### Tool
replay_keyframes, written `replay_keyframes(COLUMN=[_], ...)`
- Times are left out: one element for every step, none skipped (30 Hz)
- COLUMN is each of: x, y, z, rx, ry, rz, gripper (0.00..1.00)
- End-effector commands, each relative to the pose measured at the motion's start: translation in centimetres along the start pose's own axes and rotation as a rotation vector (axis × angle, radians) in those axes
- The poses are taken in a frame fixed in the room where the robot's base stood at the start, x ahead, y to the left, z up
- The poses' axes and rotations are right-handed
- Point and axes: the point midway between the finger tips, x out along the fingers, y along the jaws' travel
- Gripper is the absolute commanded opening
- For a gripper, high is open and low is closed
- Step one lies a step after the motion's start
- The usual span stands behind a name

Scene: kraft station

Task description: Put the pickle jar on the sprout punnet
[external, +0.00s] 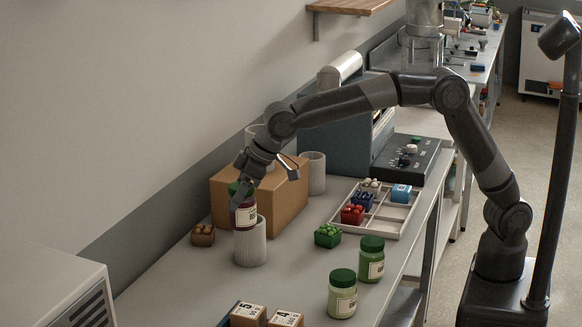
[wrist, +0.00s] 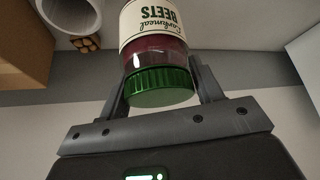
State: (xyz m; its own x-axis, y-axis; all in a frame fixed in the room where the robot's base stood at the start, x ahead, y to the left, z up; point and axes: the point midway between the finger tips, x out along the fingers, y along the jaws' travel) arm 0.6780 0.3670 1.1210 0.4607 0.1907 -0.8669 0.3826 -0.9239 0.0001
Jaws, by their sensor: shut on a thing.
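My gripper (external: 243,188) is shut on a jar with a green lid and dark red contents (external: 245,214), held by the lid end. In the wrist view its label reads "BEETS" on the beet jar (wrist: 150,25). It overlaps a pale ribbed cylinder in the external view; contact is unclear. Two jars with green lids and green contents stand on the bench: one in front (external: 342,297) and one behind it (external: 371,263). Their labels are too small to read, so I cannot tell which is the pickle jar. A small green punnet of green sprouts (external: 327,237) sits left of the tray.
The ribbed cylinder (external: 250,245) stands below the held jar, with a cardboard box (external: 283,212) behind. A brown punnet (external: 203,238) is left. A divided tray (external: 396,222) holds several punnets. Numbered boxes (external: 286,319) stand at the front. Bench is clear between cylinder and green jars.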

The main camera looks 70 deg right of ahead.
Motion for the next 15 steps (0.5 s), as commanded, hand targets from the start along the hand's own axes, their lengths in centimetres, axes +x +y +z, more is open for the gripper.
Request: replay_keyframes(x=[-1.3,-1.8,-2.6,-3.3,-3.6,-4.3,-4.8,-5.3,-5.5,-5.7,-5.9,-6.2,-6.5,-6.7,-7.1], y=[0.0,0.0,0.0,0.0,-0.1,-0.1,-0.1,-0.1,0.9,1.4,1.9,2.7,3.2,3.7,4.4], z=[-0.8,-1.1,-1.6,-1.9,-2.2,-2.6,-2.8,-3.1,-2.6,-2.4,-2.2,-2.0,-1.8,-1.6,-1.3], rx=[0.001,0.001,0.001,0.001,0.001,0.000,0.000,0.000,0.005,0.006,0.009,0.012,0.015,0.018,0.021], ry=[0.006,0.005,0.006,0.005,0.005,0.004,0.005,0.004,0.002,0.001,0.001,0.002,0.003,0.002,0.003], rz=[-0.001,-0.001,-0.001,-0.001,-0.001,-0.001,-0.001,-0.001,0.006,0.009,0.012,0.017,0.020,0.023,0.027], gripper=[0.21,0.21,0.21,0.21,0.21,0.21,0.21,0.21,0.21,0.21,0.21,0.21,0.21,0.21,0.21])
